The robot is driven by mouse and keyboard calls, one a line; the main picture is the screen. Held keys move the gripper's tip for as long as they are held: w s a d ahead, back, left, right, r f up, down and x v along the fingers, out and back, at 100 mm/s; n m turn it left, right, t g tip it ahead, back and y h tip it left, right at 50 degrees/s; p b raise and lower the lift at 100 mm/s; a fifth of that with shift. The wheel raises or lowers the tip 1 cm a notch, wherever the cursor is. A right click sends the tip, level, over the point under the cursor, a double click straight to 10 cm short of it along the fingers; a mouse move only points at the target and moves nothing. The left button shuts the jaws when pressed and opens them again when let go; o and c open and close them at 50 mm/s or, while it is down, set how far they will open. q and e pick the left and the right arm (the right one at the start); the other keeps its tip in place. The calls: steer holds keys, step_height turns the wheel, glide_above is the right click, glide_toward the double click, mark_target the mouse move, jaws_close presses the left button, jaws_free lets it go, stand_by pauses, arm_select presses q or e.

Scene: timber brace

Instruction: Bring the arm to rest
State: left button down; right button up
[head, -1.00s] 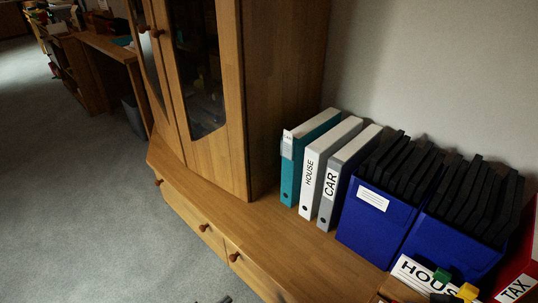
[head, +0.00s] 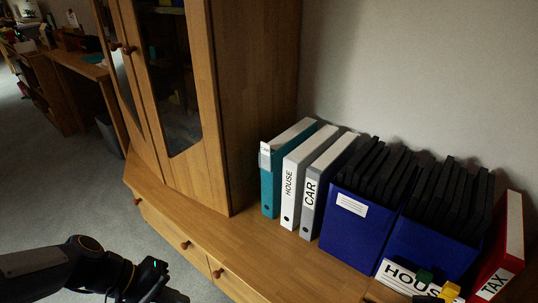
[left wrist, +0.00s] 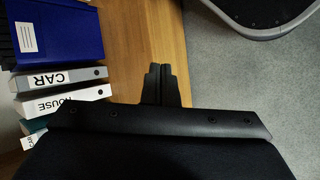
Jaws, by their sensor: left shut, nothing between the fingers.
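My left arm comes in from the bottom left of the head view, low in front of the wooden cabinet. Its gripper (left wrist: 161,84) shows in the left wrist view with both black fingers together and nothing between them. There it lies over the wooden cabinet top (left wrist: 120,50), near the edge above the carpet, apart from the binders. In the head view the fingertips are not clear.
A teal binder (head: 270,185), a white HOUSE binder (head: 292,190) and a grey CAR binder (head: 312,195) stand beside blue file boxes (head: 350,230). A red TAX binder (head: 500,255) stands at the right. A glass-door cabinet (head: 215,110) rises behind. Carpet (head: 50,190) is clear at the left.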

arm_select(q)
steer(key=s+a+r+m+t+y, duration=0.1)
steer(key=s+r+m+t+y, duration=0.3)
steer(key=s+r, duration=0.3)
step_height(320, 180, up, 31)
steer(key=p, duration=3.1)
steer(key=shift+s+a+r, duration=0.2)
steer(key=shift+s+a, duration=0.05)
steer(key=shift+s, duration=0.1)
